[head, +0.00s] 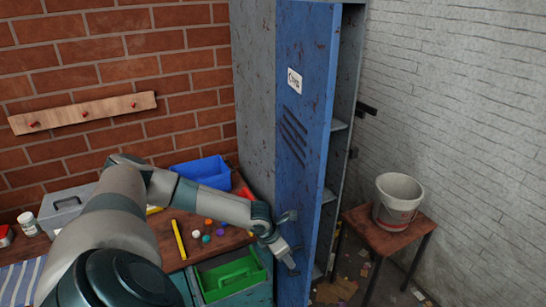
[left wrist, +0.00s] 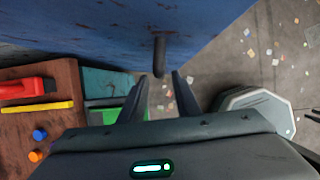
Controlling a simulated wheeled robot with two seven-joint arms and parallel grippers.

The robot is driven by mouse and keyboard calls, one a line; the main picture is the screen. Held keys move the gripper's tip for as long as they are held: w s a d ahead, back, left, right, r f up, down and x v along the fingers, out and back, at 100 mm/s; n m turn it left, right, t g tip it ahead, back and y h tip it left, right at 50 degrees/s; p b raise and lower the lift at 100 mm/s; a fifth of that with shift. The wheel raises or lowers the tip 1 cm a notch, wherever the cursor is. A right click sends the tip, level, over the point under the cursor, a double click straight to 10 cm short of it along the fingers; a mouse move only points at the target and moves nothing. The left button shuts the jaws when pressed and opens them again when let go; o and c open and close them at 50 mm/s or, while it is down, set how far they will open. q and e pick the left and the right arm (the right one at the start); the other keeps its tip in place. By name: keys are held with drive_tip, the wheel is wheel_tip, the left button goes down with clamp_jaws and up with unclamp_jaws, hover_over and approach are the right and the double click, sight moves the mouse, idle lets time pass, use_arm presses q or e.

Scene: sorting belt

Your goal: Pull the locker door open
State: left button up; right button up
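The locker (head: 256,90) is grey and stands in the corner. Its blue, rust-speckled door (head: 308,150) with vent slots and a white label stands ajar, with shelves showing past its right edge. My left gripper (head: 290,262) is low in front of the door. In the left wrist view the dark door handle (left wrist: 159,52) sticks out from the blue door face (left wrist: 110,30). The open fingers (left wrist: 160,77) point at it, one on either side of its lower end, with space visible between fingers and handle. My right gripper is not in view.
A wooden workbench (head: 160,240) left of the locker carries a blue bin (head: 203,171), a grey toolbox (head: 66,208) and small coloured balls. A green crate (head: 231,278) sits in an open drawer below. A white bucket (head: 397,200) stands on a stool (head: 388,238) to the right.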

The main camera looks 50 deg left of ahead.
use_arm(q)
drive_tip(key=b+v, duration=0.2)
drive_tip(key=v, duration=1)
drive_tip(key=shift+s+r, duration=0.15)
drive_tip(key=shift+r, duration=0.15)
drive_tip(key=shift+d+f, duration=0.1)
